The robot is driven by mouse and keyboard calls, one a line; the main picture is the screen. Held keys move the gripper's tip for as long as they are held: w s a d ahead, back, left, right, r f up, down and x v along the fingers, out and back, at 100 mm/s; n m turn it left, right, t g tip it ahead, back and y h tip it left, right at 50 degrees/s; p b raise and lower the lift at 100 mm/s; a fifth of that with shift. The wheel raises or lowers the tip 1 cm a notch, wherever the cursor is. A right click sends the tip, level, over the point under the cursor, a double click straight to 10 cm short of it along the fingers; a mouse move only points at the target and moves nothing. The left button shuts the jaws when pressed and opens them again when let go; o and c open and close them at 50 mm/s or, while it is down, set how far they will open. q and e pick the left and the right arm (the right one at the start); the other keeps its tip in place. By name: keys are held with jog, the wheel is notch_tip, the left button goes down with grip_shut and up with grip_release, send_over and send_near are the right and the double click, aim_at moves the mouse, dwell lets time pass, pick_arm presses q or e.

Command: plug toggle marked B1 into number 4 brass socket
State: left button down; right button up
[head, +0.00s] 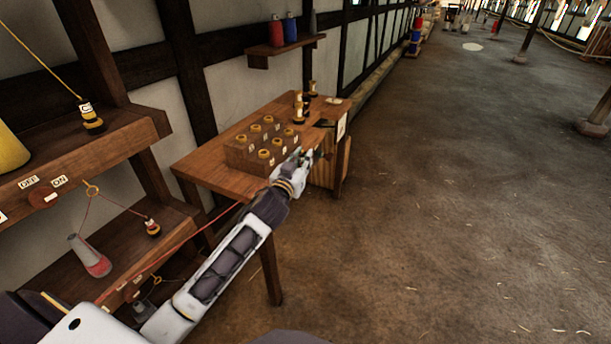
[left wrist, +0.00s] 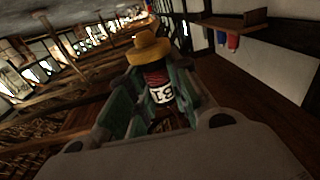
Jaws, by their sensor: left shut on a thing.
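My left gripper (head: 312,157) is at the right front corner of the wooden socket block, beside its brass sockets. In the left wrist view the gripper (left wrist: 158,95) is shut on the toggle marked B1 (left wrist: 161,94), which has a white label, a dark reddish body and a wide yellow end pointing away from my wrist. In the head view the toggle is hard to make out. The socket block (head: 236,157) carries several brass sockets (head: 264,154) in rows with small white tags. The tag numbers are too small to read, so I cannot tell which is number 4. My right gripper is not in view.
The block stands on a wooden table (head: 213,181); upright dark-and-brass pieces (head: 298,108) stand behind it. A red cord (head: 186,244) runs beside my left arm. The floor at right is open.

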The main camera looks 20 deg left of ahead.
pick_arm(q)
jog(key=w+a+r+n+y+p, duration=0.2)
jog(key=w+a+r+y+p, duration=0.1)
jog(key=w+a+r, duration=0.65)
jog(key=a+f+n+g+y, duration=0.1)
jog(key=a+f+y, duration=0.1)
jog(key=a+f, duration=0.5)
jog(key=a, duration=0.3)
jog(key=shift+w+a+n+y, duration=0.25)
jog(key=shift+a+n+y, duration=0.05)
jog(key=shift+n+y, duration=0.1)
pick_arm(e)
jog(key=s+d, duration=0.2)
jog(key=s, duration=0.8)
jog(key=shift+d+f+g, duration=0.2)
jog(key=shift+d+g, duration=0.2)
pick_arm(q)
jog(key=shift+f, duration=0.1)
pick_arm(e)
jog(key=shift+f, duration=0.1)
